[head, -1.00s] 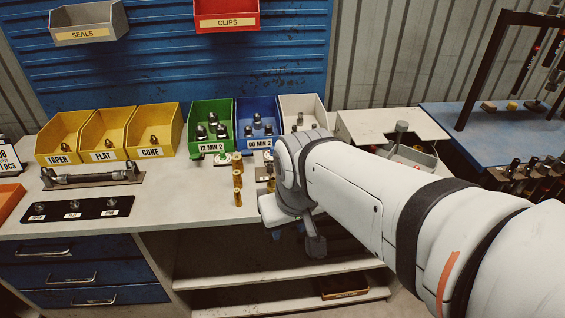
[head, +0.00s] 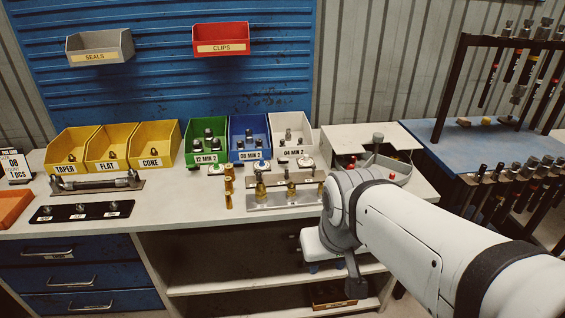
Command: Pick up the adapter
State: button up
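The pictures do not single out one adapter. Small metal fittings that could be adapters sit in the yellow bins marked TAPER (head: 70,150), FLAT (head: 107,147) and CONE (head: 151,144). Other small fittings lie on a black labelled strip (head: 82,211) at the bench's front left. My gripper (head: 326,266) hangs in front of the bench's front edge, right of the middle, below my arm's wrist. Its blue tips show, but the wrist hides most of it, and I see nothing held. It is well away from the yellow bins.
A metal rack (head: 285,198) with brass fittings stands on the bench near my wrist. Green (head: 206,142), blue (head: 249,138) and white (head: 290,138) bins stand behind it. A hose assembly on a holder (head: 97,184) lies before the yellow bins. Bare benchtop (head: 180,208) lies between.

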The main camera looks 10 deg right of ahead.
aim_at(291, 192)
jog(key=i, duration=1)
jog(key=z, duration=0.05)
